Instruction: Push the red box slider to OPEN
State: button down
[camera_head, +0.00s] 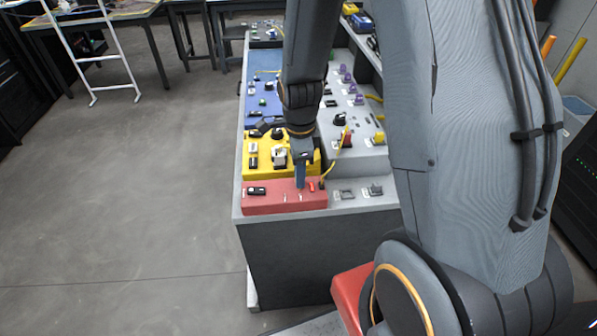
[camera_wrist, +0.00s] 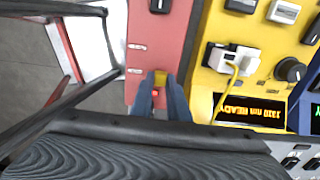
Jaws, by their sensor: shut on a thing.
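The red box (camera_head: 262,203) sits at the near end of the long bench in the head view. It also fills the upper middle of the wrist view (camera_wrist: 168,40), with two small pale labels on its face. My gripper (camera_head: 300,184) points down at its right half. In the wrist view my gripper (camera_wrist: 161,90) has its blue fingers on both sides of the slider (camera_wrist: 161,77), a small yellow piece with red below it, and is shut on it. The fingers hide part of the slider, and I cannot read the labels.
A yellow box (camera_head: 256,170) stands right behind the red one, with a plugged yellow cable and a lit display (camera_wrist: 250,110). A blue box (camera_head: 262,98) lies farther back. Grey panels with connectors (camera_head: 357,192) are to the right. The floor at left is clear.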

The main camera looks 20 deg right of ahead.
jog(key=c, duration=1.7)
grip_release()
jog(key=shift+r, duration=0.1)
jog(key=shift+r+b, duration=0.75)
jog(key=shift+r, duration=3.05)
jog(key=shift+s+r+n, duration=0.25)
jog(key=shift+s+n, duration=0.2)
jog(key=shift+n, duration=0.45)
jog(key=s+r+n, duration=0.1)
jog(key=s+n, duration=0.1)
jog(key=n, duration=0.4)
jog(key=s+n+t, duration=0.1)
jog(key=s+n, duration=0.2)
jog(key=n, duration=0.3)
jog(key=s+r+n, duration=0.1)
jog(key=s+n, duration=0.2)
jog(key=n, duration=0.3)
jog(key=shift+a+r+n, duration=0.3)
jog(key=shift+a+n, duration=0.05)
jog(key=shift+n, duration=0.05)
